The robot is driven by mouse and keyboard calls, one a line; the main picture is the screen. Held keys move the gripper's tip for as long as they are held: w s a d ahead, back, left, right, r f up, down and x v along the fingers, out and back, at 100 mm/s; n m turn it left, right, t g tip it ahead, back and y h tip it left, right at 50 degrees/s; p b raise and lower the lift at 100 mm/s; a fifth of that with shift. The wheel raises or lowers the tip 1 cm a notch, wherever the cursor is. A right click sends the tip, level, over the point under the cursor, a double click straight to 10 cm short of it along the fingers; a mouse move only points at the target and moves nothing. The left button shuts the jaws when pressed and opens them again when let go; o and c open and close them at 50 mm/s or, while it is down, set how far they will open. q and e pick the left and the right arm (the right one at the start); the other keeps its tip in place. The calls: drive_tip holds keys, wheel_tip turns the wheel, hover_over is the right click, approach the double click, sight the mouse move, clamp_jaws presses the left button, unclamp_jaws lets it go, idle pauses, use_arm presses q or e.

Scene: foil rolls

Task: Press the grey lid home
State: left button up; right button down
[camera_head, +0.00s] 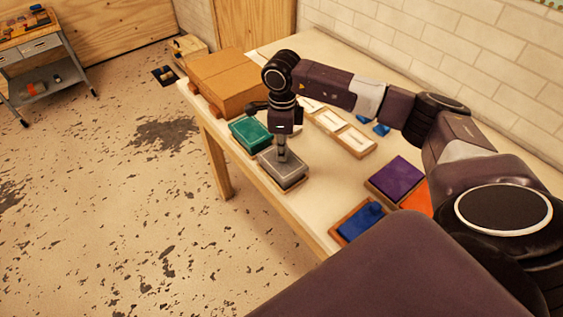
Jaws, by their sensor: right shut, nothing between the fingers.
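The grey lid (275,168) sits on a box near the table's left edge. It looks roughly level, and whether a gap remains under its rim is too small to tell. My right gripper (282,157) points straight down over the lid, its fingers shut and empty. The fingertips are at the lid's top and look to be touching it. The fingers hide a small part of the lid's far half. My left gripper is not in view.
A teal-lidded box (250,133) stands just behind the grey one. A cardboard box (225,80) is at the table's far end. White-topped trays (355,141) line the right side. Purple (396,177) and blue (361,221) boxes stand nearer me. Bare table lies between.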

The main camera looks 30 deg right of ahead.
drive_tip(key=shift+f+b, duration=0.7)
drive_tip(key=shift+f, duration=0.1)
idle(0.5)
drive_tip(key=shift+s+f, duration=0.2)
drive_tip(key=shift+s, duration=0.05)
idle(0.8)
drive_tip(key=shift+a, duration=0.1)
drive_tip(key=shift+w+r+p, duration=0.25)
drive_tip(key=shift+r+p, duration=0.5)
drive_tip(key=shift+r, duration=0.55)
drive_tip(key=shift+r+p, duration=1.55)
drive_tip(key=shift+r, duration=1.35)
